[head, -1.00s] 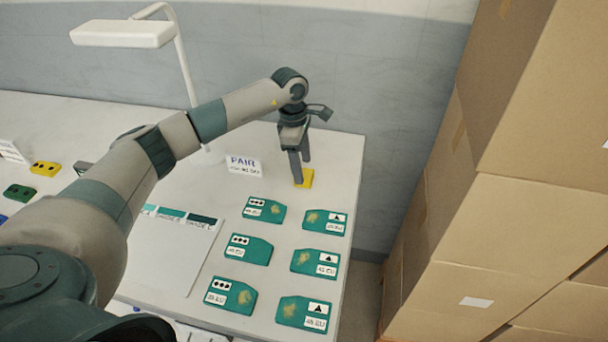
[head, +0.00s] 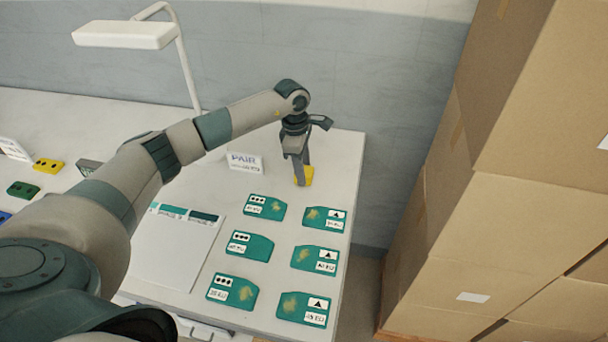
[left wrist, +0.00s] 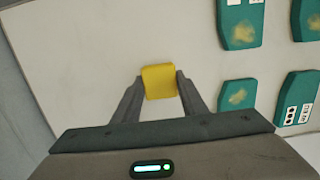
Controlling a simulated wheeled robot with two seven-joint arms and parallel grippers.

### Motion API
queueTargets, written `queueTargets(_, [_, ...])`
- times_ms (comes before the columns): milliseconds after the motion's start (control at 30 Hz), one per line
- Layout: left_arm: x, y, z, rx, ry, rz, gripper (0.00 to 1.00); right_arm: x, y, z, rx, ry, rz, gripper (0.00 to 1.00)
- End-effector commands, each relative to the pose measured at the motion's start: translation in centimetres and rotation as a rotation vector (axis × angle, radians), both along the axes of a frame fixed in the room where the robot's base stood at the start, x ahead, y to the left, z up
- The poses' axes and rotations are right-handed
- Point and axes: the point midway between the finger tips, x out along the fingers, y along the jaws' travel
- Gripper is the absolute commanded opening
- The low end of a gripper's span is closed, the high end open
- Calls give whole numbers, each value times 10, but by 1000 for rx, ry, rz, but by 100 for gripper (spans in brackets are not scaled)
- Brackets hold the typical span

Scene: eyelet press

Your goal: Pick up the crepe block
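The crepe block is a plain yellow block (head: 308,175) near the far right corner of the white table. My left gripper (head: 303,180) points down over it and partly hides it. In the left wrist view the yellow block (left wrist: 159,82) sits between the two fingertips of my left gripper (left wrist: 160,84), which look closed against its sides. The block appears to be at table level; any gap under it cannot be seen. My right gripper is not in view.
Several green cards (head: 319,258) with yellowish smudges lie in front of the block. A "PAIR" sign (head: 245,162) stands left of it. A lamp (head: 124,35) stands at the back. Stacked cardboard boxes (head: 520,230) rise beyond the table's right edge.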

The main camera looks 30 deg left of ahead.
Motion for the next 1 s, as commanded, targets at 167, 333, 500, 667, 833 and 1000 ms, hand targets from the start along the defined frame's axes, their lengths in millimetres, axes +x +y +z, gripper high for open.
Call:
queueTargets(167, [0, 0, 0, 0, 0, 0, 16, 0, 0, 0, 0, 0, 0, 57])
queueTargets(333, [0, 0, 2, 0, -1, 0, 16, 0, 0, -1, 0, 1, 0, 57])
queueTargets(500, [1, 0, 11, 0, -3, 0, 16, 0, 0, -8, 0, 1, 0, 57])
queueTargets(667, [2, 1, 32, 1, -5, 1, 16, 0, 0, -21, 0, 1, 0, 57])
queueTargets(833, [-3, -25, 52, -1, -5, -5, 16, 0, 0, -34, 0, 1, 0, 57])
queueTargets(1000, [-9, -57, 72, -1, -4, -4, 16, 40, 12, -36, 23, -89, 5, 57])
